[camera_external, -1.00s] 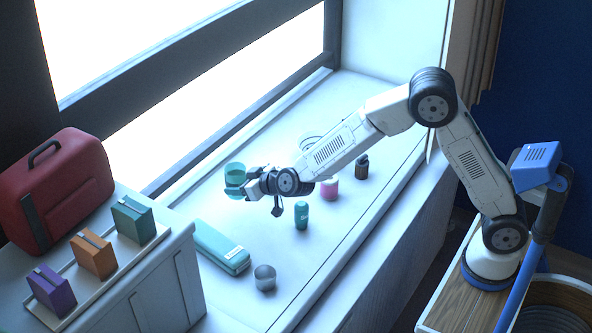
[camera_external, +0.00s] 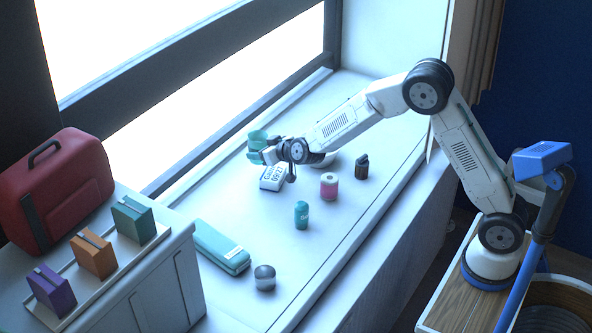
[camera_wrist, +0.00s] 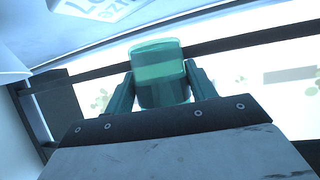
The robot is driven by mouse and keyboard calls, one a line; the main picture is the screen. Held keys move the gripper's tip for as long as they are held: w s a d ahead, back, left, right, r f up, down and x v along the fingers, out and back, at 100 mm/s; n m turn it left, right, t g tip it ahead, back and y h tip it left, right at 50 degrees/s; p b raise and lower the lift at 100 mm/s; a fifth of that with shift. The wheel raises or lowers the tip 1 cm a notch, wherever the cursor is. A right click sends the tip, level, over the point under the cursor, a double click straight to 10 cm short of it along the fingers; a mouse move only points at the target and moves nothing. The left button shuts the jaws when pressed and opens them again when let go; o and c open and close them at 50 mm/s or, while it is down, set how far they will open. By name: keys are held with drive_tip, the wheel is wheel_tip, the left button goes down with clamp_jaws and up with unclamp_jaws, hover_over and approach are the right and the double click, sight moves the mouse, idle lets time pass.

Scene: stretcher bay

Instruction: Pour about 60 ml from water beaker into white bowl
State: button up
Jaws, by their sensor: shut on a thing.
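My gripper (camera_external: 262,151) is shut on the teal, see-through water beaker (camera_external: 257,138), above the far part of the counter near the window. The wrist picture looks rolled over, and I cannot tell the beaker's exact tilt or water level.
A white box with printed numbers (camera_external: 271,178) stands below my gripper. A pink-banded jar (camera_external: 328,187), dark bottle (camera_external: 361,167), teal can (camera_external: 301,215), grey cup (camera_external: 264,278) and teal case (camera_external: 222,247) stand on the counter (camera_external: 300,255). The window frame runs behind.

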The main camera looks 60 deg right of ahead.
drive_tip(key=w+d+r+n+y, duration=0.1)
drive_tip(key=w+d, duration=0.2)
drive_tip(key=d, duration=1.2)
drive_tip(key=w+d+r+n+y, duration=0.1)
drive_tip(key=w+d+y, duration=0.15)
drive_tip(key=d, duration=1.15)
drive_tip(key=s+d+f+n+y, duration=0.1)
drive_tip(key=s+f+n+y, duration=0.1)
drive_tip(key=s+d+f+n+g+y, duration=0.1)
drive_tip(key=s+d+f+n+y, duration=0.1)
drive_tip(key=s+d+f+n+g+y, duration=0.1)
drive_tip(key=s+f+n+y, duration=0.1)
drive_tip(key=n, duration=0.1)
drive_tip(key=shift+d, duration=0.25)
drive_tip(key=s+a, duration=0.1)
drive_tip(key=s+f+n+g+y, duration=0.1)
drive_tip(key=s+a+n+y, duration=0.1)
drive_tip(key=shift+a+f+g, duration=0.25)
drive_tip(key=shift+a+g, duration=0.05)
drive_tip(key=shift+g, duration=0.1)
drive_tip(key=shift+s+a, duration=0.1)
drive_tip(key=shift+a, duration=0.05)
